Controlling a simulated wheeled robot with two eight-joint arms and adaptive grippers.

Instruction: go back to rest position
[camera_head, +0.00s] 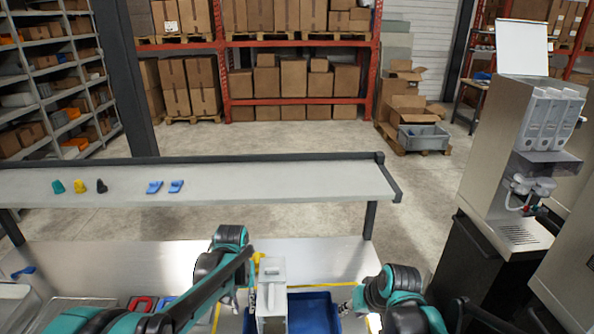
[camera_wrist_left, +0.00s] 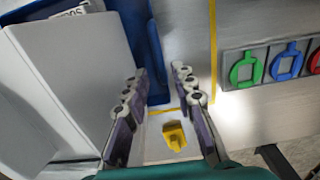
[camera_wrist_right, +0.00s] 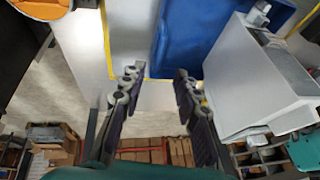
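My left gripper (camera_head: 238,300) is left of a grey-white upright container (camera_head: 271,290) on the work table, partly hidden by my left arm. In the left wrist view its fingers (camera_wrist_left: 160,88) are spread, with nothing between the tips. A yellow piece (camera_wrist_left: 174,136) lies on the table beyond them; it also shows in the head view (camera_head: 258,258). My right gripper (camera_head: 346,308) is right of the blue bin (camera_head: 314,313). In the right wrist view its fingers (camera_wrist_right: 158,82) are apart and empty. The blue bin (camera_wrist_right: 190,38) and the container (camera_wrist_right: 258,85) also show there.
A raised shelf (camera_head: 300,180) crosses behind the table, bearing teal, yellow and black pieces and two blue ones (camera_head: 176,186). Red and blue handled pieces (camera_head: 142,304) lie at front left. A dispenser machine (camera_head: 520,150) stands at right. The shelf's right part is clear.

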